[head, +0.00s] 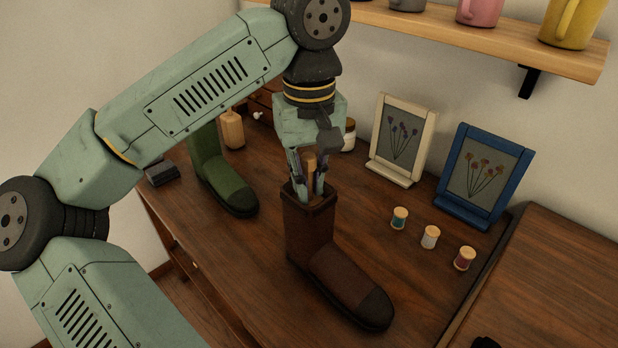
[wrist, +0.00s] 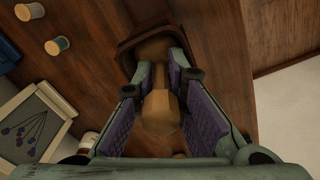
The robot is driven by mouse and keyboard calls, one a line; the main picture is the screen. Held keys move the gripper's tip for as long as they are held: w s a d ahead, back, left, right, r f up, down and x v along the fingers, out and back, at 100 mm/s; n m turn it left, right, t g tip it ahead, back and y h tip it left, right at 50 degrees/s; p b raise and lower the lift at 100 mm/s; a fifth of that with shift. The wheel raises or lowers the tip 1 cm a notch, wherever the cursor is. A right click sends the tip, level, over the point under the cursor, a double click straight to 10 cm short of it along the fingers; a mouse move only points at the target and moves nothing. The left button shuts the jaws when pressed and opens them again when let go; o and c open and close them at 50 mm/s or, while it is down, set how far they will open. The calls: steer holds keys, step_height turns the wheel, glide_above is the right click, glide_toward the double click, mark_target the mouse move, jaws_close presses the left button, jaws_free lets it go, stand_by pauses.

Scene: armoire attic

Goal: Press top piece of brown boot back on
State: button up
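The brown boot (head: 311,244) stands upright on the wooden table in the head view, toe toward the lower right. Its dark open top (wrist: 126,60) shows in the wrist view, with pale wood inside. A light wooden top piece (head: 310,163) rises at the boot's opening; its rounded knob (wrist: 160,115) shows in the wrist view. My gripper (head: 308,184) points down at the boot's opening, one finger on each side of the wooden piece. In the wrist view the fingertips (wrist: 158,76) close in on its narrow part. Its lower end is hidden by the fingers and boot rim.
A green boot (head: 212,168) stands behind to the left, near a wooden piece (head: 232,129). A cream frame (head: 385,170), a blue frame (head: 462,212) and thread spools (head: 430,237) stand to the right. A shelf with mugs (head: 440,25) is above. Table around the brown boot's toe is clear.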

mark_target(309, 155)
steer(key=o, duration=0.4)
stand_by(0.3)
steer(key=shift+r+p, duration=2.55)
steer(key=shift+r, duration=0.5)
